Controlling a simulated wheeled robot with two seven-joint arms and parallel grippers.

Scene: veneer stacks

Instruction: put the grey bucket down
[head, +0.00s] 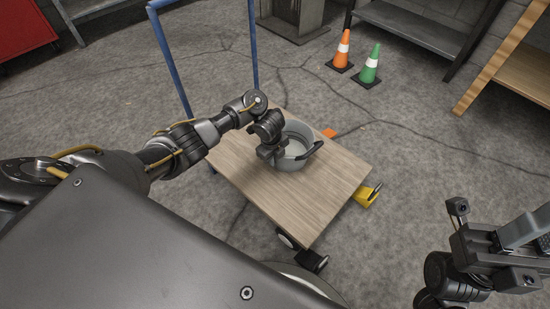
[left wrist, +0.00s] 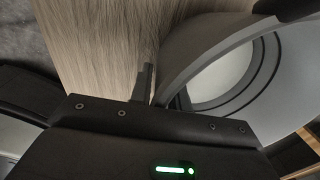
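The grey bucket (head: 294,158) is upright over the wooden deck of a cart (head: 315,206) and seems to rest on it. A dark handle (head: 311,150) shows on its right side. My left gripper (head: 270,151) is at the bucket's left rim. In the left wrist view, the bucket (left wrist: 218,62) is at the right, and its wall runs between the narrowly spaced fingers of my left gripper (left wrist: 163,90), which looks shut on the rim. The contact itself is partly hidden. My right gripper (head: 488,244) is at the lower right, empty, its fingers apart.
The cart has a blue push frame (head: 172,62) at its far left. A yellow object (head: 367,195) is by its right edge. An orange cone (head: 342,50) and a green cone (head: 370,66) stand on the floor behind. The deck's front part is clear.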

